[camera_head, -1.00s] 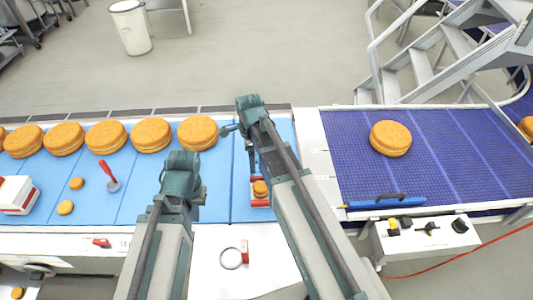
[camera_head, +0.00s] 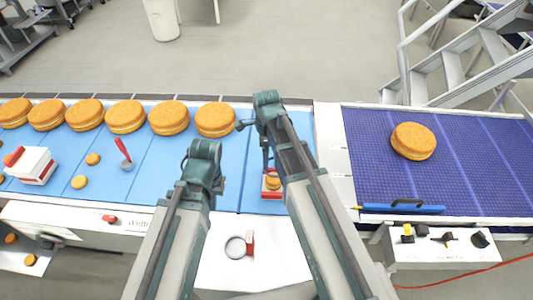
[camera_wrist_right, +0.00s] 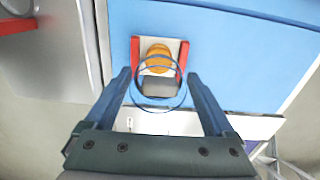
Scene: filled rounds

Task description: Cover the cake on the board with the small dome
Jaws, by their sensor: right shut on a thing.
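A small round orange-brown cake (camera_head: 273,183) sits on the red-edged board (camera_head: 272,196). In the right wrist view the cake (camera_wrist_right: 158,58) and the board's red side (camera_wrist_right: 135,58) lie beyond my fingers. My right gripper (camera_wrist_right: 159,78) is shut on the small clear dome (camera_wrist_right: 158,108), seen as blue-edged rings between the fingers. The dome overlaps the board and part of the cake in this view; its height above them is unclear. My left gripper (camera_head: 212,188) hangs left of the board; its fingers are mostly hidden.
Several large cakes (camera_head: 169,118) line the back of the blue belt. A red-handled tool (camera_head: 123,150), small cakes (camera_head: 79,182) and a white-red box (camera_head: 33,164) are on the left. A ring with a red block (camera_head: 236,247) lies on the white counter in front.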

